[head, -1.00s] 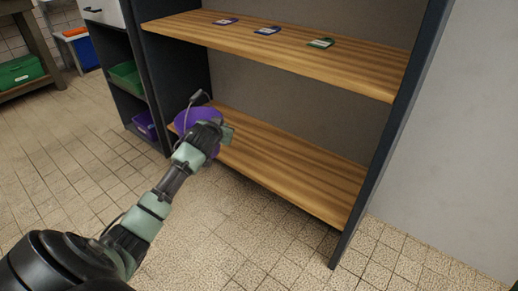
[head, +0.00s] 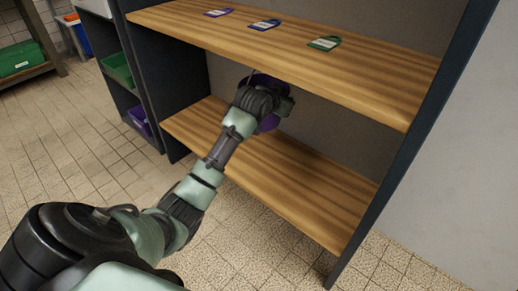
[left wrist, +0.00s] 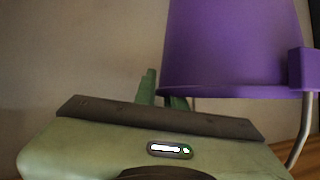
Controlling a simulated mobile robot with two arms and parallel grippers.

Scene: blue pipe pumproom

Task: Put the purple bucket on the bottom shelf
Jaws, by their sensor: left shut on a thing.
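The purple bucket (head: 269,122) is in the opening between the two wooden boards, over the bottom shelf (head: 300,185). My left gripper (head: 286,101) is shut on it, and the wrist and gripper hide most of it in the head view. In the left wrist view the bucket (left wrist: 235,45) fills the upper right, with its rim edge and grey wire handle showing. The gripper fingers (left wrist: 160,92) are at its rim. I cannot tell whether the bucket touches the bottom shelf. My right gripper is not in view.
The upper board (head: 310,65) runs close above my gripper and carries purple, blue and green tags. A dark side panel (head: 400,160) closes the right end. The bottom shelf is bare to the right. A side rack holds a green bin (head: 118,70) and a purple bin (head: 140,119).

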